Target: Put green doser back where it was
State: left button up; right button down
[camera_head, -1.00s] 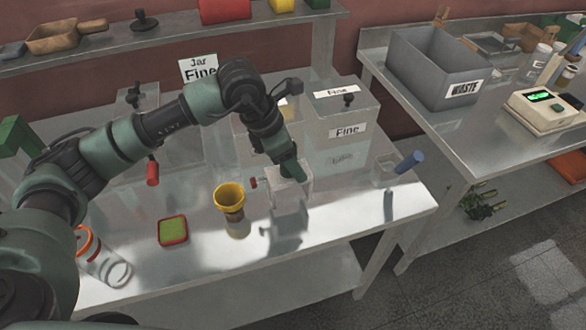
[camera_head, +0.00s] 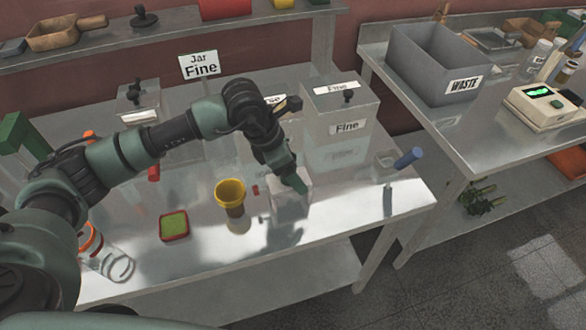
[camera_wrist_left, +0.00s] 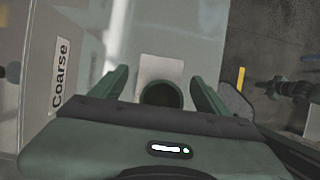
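The green doser has a clear square cup (camera_head: 290,204) standing on the steel table, near the front edge. Its dark green handle (camera_wrist_left: 161,95) shows end-on in the left wrist view, with its pale square cup (camera_wrist_left: 161,67) beyond it. My left gripper (camera_head: 299,184) reaches down over the doser. In the wrist view its two fingers (camera_wrist_left: 158,85) are apart, one on each side of the handle, with gaps visible on both sides. In the head view the fingers overlap the handle, so any contact is hidden there.
A yellow-rimmed jar (camera_head: 230,196) and a green-filled red tray (camera_head: 174,226) stand left of the doser. The blue-handled doser (camera_head: 408,157) is to the right. The "Fine" bin (camera_head: 341,113) is behind; the "Coarse" label (camera_wrist_left: 61,75) shows in the wrist view.

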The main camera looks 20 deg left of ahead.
aim_at(274, 183)
pick_arm(q)
jog(key=shift+r, duration=0.15)
jog(key=shift+a+r, duration=0.1)
jog(key=shift+r, duration=0.1)
jog(key=b+v, duration=0.3)
jog(key=v, duration=0.8)
jog(key=shift+s+r+b, duration=0.2)
jog(key=shift+r+b, duration=0.05)
jog(key=shift+b, duration=0.15)
jog(key=shift+a+f, duration=0.1)
